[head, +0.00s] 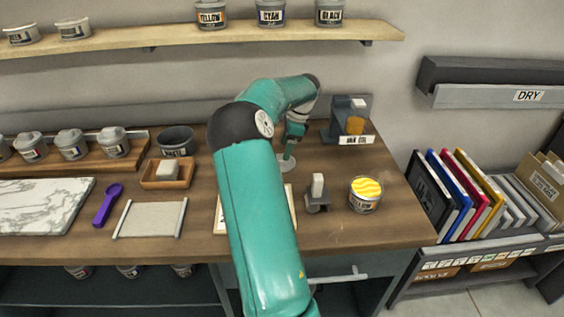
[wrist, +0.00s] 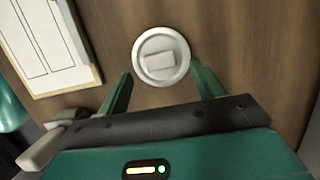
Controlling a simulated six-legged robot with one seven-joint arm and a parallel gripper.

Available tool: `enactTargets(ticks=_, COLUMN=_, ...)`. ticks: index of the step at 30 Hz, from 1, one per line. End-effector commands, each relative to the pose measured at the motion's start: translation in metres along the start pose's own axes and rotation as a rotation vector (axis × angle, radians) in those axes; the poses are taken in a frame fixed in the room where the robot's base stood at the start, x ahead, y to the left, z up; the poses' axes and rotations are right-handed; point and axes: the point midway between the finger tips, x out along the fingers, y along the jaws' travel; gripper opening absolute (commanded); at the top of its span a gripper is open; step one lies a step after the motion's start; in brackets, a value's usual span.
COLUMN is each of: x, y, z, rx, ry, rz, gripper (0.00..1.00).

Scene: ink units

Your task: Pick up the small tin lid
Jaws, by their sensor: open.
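The small tin lid is a round pale grey disc with a raised rim and a lighter rectangle in its middle. It lies flat on the brown wooden table (head: 330,225). The lid shows in the wrist view (wrist: 146,71) just beyond and between my fingertips. In the head view the lid (head: 285,167) is partly hidden by my gripper (head: 289,155). In the wrist view my gripper (wrist: 161,71) is open, with one green finger on each side of the lid's near edge. Nothing is between the fingers. I cannot tell the exact height of the fingertips above the table.
An open tin of yellow ink (head: 366,204) and a small grey tool with a white handle (head: 318,190) stand right of the lid. A grey dispenser (head: 344,110) stands behind. A white sheet on a board (wrist: 45,45) lies left in the wrist view.

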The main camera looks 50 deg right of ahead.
Motion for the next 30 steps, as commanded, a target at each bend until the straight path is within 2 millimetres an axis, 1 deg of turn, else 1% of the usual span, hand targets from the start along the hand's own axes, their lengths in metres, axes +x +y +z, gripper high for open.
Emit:
enactTargets(ticks=3, x=0.021, y=0.000, z=0.000, rx=0.001, ry=0.002, rz=0.004, gripper=0.67)
enactTargets(ticks=7, x=0.037, y=0.000, z=0.000, rx=0.000, ry=0.001, rz=0.003, gripper=0.67)
enactTargets(ticks=9, x=0.041, y=0.000, z=0.000, rx=0.000, ry=0.001, rz=0.000, gripper=0.67)
enactTargets(ticks=14, x=0.040, y=0.000, z=0.000, rx=-0.001, ry=0.000, rz=-0.001, gripper=0.67)
enactTargets(ticks=15, x=0.040, y=0.000, z=0.000, rx=-0.001, ry=0.000, rz=-0.001, gripper=0.65)
enactTargets(ticks=17, x=0.040, y=0.000, z=0.000, rx=-0.001, ry=0.000, rz=-0.001, gripper=0.54)
enactTargets(ticks=18, x=0.040, y=0.000, z=0.000, rx=-0.001, ry=0.000, rz=0.000, gripper=0.46)
enactTargets(ticks=20, x=0.040, y=0.000, z=0.000, rx=-0.001, ry=0.000, rz=0.000, gripper=0.34)
enactTargets(ticks=22, x=0.040, y=0.000, z=0.000, rx=-0.001, ry=0.000, rz=0.000, gripper=0.20)
enactTargets(ticks=30, x=0.040, y=0.000, z=0.000, rx=-0.001, ry=0.000, rz=-0.001, gripper=0.19)
